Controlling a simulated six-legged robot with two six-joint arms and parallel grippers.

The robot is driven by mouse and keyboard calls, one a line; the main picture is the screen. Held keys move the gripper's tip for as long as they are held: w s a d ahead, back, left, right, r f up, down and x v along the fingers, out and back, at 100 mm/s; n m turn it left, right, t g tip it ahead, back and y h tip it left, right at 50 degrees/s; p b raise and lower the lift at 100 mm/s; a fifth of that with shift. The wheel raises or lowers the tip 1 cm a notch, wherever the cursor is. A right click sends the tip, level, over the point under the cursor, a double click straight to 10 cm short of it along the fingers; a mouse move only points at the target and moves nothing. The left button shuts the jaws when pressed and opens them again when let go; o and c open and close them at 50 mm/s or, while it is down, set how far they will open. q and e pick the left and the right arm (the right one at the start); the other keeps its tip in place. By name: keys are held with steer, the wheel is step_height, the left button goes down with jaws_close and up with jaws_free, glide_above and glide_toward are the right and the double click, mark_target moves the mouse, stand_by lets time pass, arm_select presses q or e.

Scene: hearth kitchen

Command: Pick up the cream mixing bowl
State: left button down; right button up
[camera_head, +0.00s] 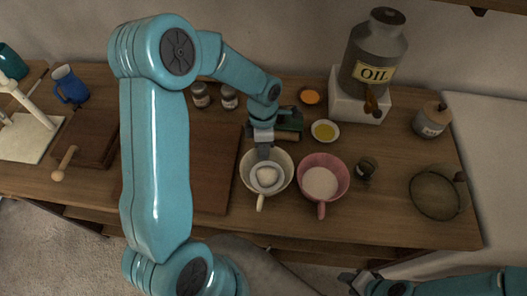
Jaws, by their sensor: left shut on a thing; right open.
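The cream mixing bowl (284,170) is in the head view, right of the middle, with its handle toward the front. A pale round mass shows inside it. My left gripper (264,153) reaches down from above at the bowl's far rim and is shut on it. The fingertips partly cover that rim. I cannot tell whether the bowl is clear of the counter. My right gripper (352,282) is open and empty at the bottom edge, in front of the counter.
A pink bowl (341,180) with white contents stands close on the right. A brown board (212,165) lies to the left. A dark round dish (437,194) is far right.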

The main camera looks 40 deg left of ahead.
arm_select(q)
step_height(320, 180, up, 18)
steer(key=b, duration=0.1)
steer(key=shift+r, duration=0.25)
stand_by(0.5)
